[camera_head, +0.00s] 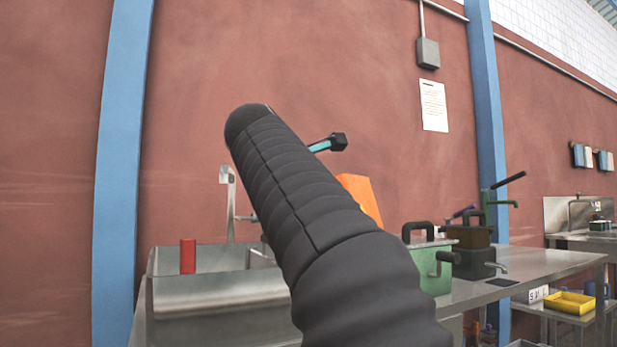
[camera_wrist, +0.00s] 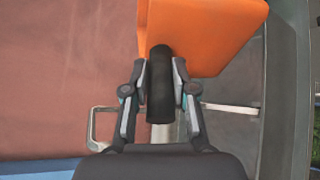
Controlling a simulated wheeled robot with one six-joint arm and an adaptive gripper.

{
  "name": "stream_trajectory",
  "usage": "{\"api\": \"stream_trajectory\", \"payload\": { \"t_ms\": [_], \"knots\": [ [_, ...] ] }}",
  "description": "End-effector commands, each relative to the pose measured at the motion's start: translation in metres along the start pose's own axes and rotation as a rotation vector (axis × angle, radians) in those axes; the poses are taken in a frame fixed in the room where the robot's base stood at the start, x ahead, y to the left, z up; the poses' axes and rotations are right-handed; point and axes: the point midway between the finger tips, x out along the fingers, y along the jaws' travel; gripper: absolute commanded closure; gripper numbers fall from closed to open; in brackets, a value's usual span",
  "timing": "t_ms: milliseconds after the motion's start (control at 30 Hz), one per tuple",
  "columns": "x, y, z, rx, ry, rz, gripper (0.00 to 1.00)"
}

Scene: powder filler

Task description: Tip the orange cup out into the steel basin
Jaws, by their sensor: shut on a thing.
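The orange cup (camera_wrist: 205,35) fills the top of the wrist view, and its black handle (camera_wrist: 160,95) lies between my fingers. My gripper (camera_wrist: 159,66) is shut on this handle. In the head view a slanted part of the orange cup (camera_head: 362,196) shows behind my arm, which hides most of it and most of my gripper. The steel basin (camera_head: 220,297) is at the lower left of the head view, partly behind my arm. The cup appears above the basin's level, towards its right side. The cup's contents are not visible, and its exact tilt is unclear.
A steel tap (camera_head: 229,205) rises behind the basin. A red cylinder (camera_head: 187,256) stands at the basin's left. Green and dark containers with handles (camera_head: 437,262) stand on the steel counter (camera_head: 545,262) to the right. A yellow tray (camera_head: 569,302) sits lower right.

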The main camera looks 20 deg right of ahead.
Motion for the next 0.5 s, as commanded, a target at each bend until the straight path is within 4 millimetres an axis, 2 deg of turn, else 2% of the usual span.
{"api": "stream_trajectory", "payload": {
  "t_ms": [33,167,500],
  "knots": [
    [-0.002,0.008,0.003,-0.047,-0.006,-0.015,1.00],
    [-0.004,0.013,0.002,-0.184,-0.025,-0.060,1.00],
    [0.006,0.002,-0.024,-0.663,-0.094,-0.219,1.00]
  ]
}}
